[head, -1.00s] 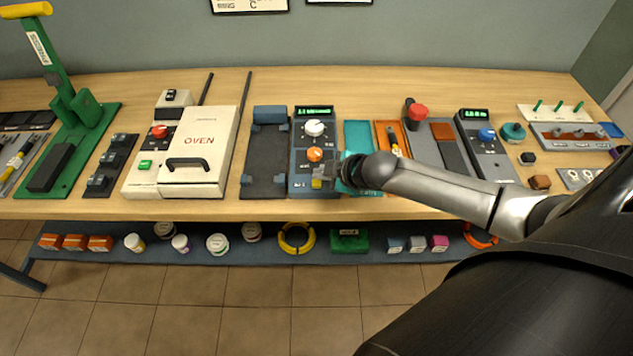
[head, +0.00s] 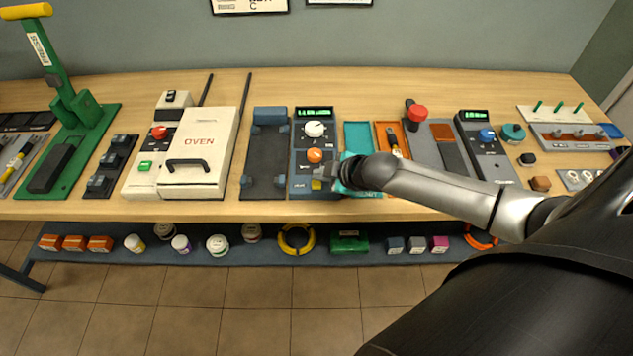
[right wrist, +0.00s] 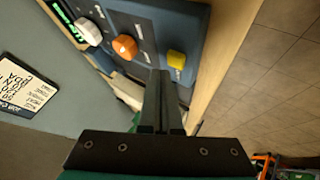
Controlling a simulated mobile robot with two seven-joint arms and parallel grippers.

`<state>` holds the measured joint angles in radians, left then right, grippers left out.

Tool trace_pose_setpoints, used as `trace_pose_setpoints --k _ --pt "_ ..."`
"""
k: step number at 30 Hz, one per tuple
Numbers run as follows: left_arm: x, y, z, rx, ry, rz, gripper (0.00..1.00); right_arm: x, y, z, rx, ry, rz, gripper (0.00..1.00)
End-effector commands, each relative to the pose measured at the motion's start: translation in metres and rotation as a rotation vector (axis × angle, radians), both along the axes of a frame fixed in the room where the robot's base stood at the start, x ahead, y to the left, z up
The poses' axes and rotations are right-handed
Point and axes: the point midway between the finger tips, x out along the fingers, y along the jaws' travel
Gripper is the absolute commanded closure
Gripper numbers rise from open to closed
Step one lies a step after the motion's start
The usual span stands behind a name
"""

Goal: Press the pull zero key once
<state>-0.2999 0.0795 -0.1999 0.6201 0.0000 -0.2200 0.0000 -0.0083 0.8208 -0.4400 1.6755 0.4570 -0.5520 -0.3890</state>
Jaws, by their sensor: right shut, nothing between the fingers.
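The yellow key (head: 317,185) sits at the lower front of a blue-grey panel unit (head: 300,163) with a green display, a white knob (head: 315,129) and an orange knob (head: 315,155). The key also shows in the right wrist view (right wrist: 177,59); its label is too small to read. My right gripper (head: 329,180) is at the key's right side in the head view. In the right wrist view its closed, empty fingers (right wrist: 160,76) end close to the key, seemingly apart from it. I cannot tell its height over the panel. My left gripper is not in view.
A teal tray (head: 357,137) lies right of the panel, partly under my right arm. A dark rail unit (head: 264,163) stands on its left, then the white oven (head: 200,145). The bench (head: 225,208) has a narrow clear front strip.

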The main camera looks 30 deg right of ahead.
Motion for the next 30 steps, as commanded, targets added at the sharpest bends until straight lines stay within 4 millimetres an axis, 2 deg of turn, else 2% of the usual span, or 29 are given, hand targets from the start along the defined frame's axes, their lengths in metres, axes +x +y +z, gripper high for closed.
trace_pose_setpoints --k 19,30 --pt "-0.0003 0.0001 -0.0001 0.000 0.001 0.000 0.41 -0.0001 -0.0001 -0.0002 0.000 0.000 0.000 1.00" --pt "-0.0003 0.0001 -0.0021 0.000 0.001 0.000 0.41 0.0002 0.0002 -0.0087 0.000 0.000 0.000 1.00"
